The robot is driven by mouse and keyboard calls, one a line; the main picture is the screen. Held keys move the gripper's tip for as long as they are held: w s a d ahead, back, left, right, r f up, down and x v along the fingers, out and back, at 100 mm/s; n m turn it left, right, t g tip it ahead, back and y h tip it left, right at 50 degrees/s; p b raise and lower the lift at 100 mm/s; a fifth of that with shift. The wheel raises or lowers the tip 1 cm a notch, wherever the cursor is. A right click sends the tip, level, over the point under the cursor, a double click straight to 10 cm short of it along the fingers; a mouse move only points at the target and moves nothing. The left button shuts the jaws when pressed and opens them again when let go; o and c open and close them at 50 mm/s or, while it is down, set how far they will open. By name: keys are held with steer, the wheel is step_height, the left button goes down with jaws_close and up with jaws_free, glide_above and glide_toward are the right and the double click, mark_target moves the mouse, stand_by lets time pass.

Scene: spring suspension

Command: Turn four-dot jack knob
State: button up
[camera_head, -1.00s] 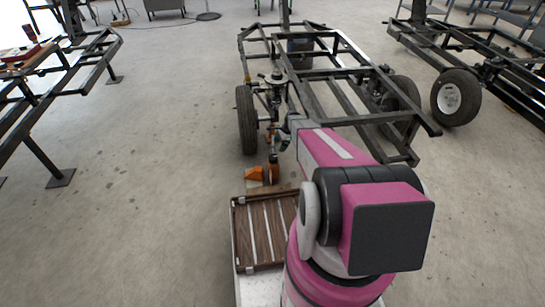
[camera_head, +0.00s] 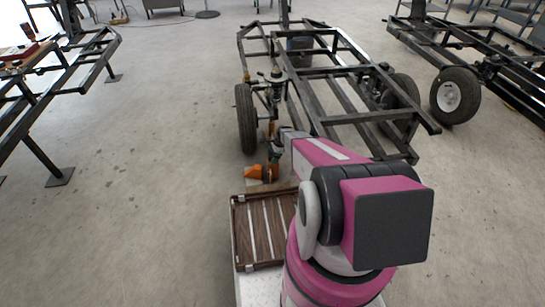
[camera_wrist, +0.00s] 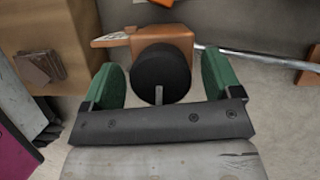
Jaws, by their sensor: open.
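In the wrist view a round black knob (camera_wrist: 161,72) sits on an orange jack body (camera_wrist: 170,42). My gripper (camera_wrist: 164,80) is open, with one green finger to the left of the knob and one to the right. Gaps show between the knob and both fingers. No dots can be made out on the knob. In the head view the orange jack (camera_head: 256,173) stands on the floor near the front wheel, and my gripper (camera_head: 273,155) is small above it, partly hidden by my arm.
A black chassis frame (camera_head: 345,120) with a front tyre (camera_head: 246,118) stands just beyond the jack. A slatted wooden rack (camera_head: 262,230) lies nearer. A metal rod (camera_wrist: 245,58) extends right from the jack. Open floor lies to the left.

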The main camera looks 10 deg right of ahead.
steer(key=shift+f, duration=0.1)
steer(key=shift+c, duration=0.3)
steer(key=c, duration=0.9)
steer(key=shift+o, duration=0.2)
steer(key=shift+n, duration=0.4)
